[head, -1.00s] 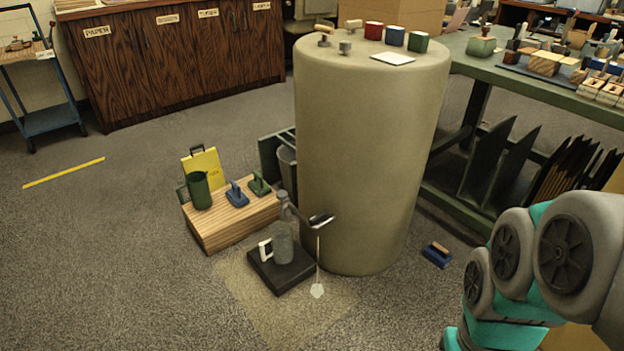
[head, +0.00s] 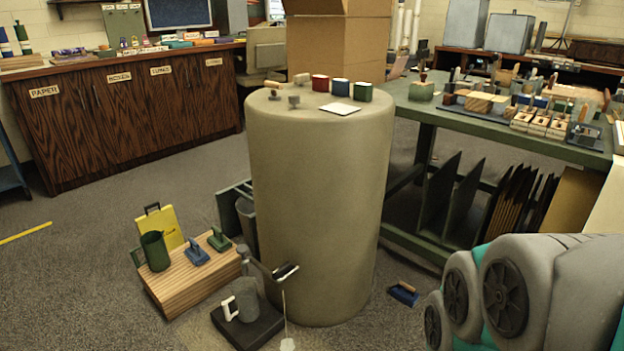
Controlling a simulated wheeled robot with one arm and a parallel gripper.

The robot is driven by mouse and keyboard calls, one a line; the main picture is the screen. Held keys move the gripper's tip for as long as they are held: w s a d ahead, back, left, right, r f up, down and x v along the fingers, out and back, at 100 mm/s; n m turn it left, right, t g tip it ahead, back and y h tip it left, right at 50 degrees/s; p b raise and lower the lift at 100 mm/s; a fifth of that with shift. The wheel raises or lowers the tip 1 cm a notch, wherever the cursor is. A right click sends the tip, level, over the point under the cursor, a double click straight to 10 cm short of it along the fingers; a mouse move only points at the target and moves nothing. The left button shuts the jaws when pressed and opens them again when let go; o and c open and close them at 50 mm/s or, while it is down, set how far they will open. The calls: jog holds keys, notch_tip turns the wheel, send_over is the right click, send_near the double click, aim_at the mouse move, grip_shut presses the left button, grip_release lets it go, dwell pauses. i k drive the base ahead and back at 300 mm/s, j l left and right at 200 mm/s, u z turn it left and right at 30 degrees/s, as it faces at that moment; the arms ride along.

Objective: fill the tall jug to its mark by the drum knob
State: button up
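A grey jug-like vessel (head: 257,299) with a white handle (head: 230,309) stands upright on a black base (head: 262,328) at the foot of a large beige drum (head: 318,210). Its fill level and any mark are too small to tell. A dark fitting with a flat end (head: 286,271) sticks out low on the drum's left side, just above and right of the vessel. A pale cord hangs from it to a white tag (head: 287,344). A green jug (head: 155,250) stands on a wooden block to the left. My gripper is out of view; only my arm links show at lower right.
Small cups and handles sit on the drum top. A blue tool (head: 403,293) lies on the floor right of the drum. A green workbench (head: 540,139) stands behind right. The left floor is open.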

aim_at(243, 248)
jog(key=i+j, duration=0.1)
jog(key=j, duration=0.4)
jog(key=i+j, duration=0.1)
jog(key=j, duration=0.35)
jog(key=i+j+z, duration=0.1)
jog(key=j, duration=0.4)
jog(key=i+j, duration=0.15)
jog(key=j, duration=0.35)
jog(key=i+j, duration=0.1)
jog(key=j, duration=0.35)
